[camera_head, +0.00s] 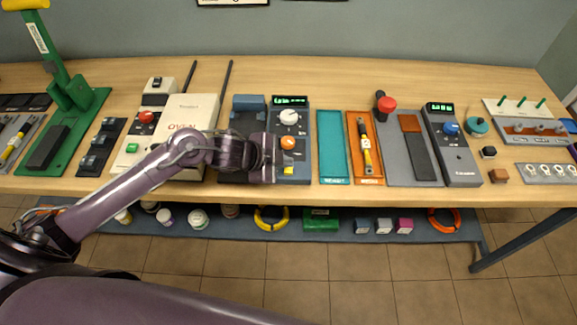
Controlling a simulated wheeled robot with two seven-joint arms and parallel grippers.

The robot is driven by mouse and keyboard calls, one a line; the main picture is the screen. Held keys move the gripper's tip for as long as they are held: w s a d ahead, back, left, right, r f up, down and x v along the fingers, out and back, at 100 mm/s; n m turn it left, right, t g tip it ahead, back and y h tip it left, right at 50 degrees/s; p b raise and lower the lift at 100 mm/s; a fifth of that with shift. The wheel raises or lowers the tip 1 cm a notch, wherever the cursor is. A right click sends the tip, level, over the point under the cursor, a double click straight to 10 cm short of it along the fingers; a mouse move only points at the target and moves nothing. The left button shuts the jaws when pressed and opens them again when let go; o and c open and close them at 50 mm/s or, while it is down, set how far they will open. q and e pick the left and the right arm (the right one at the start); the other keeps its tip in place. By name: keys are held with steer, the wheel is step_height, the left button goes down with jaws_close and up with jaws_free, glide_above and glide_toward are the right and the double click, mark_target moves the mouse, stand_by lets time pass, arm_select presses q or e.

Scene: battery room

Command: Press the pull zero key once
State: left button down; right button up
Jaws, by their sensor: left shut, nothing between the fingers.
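My left arm reaches in from the lower left. Its gripper (275,158) is shut and empty, at the lower left part of a dark blue-grey instrument. This instrument (305,125) has a green lit display (290,101), a white knob (289,117), an orange knob (288,142) and a small yellow piece (288,170) near its front. A second grey instrument (460,165) to the right has a display (440,107) and a blue knob (450,128). No label is readable, so I cannot tell which part is the pull zero key. My right gripper is out of view.
A cream box (190,108) with a red label stands left of the gripper. A teal tray (334,147) and an orange tray (365,172) lie to the right. A red knob (386,104) stands upright beyond them. A green lever press (75,92) is far left.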

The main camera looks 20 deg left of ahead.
mark_target(285, 171)
arm_select(q)
step_height(285, 171, up, 5)
steer(key=p, duration=0.5)
steer(key=shift+d, duration=0.1)
stand_by(0.8)
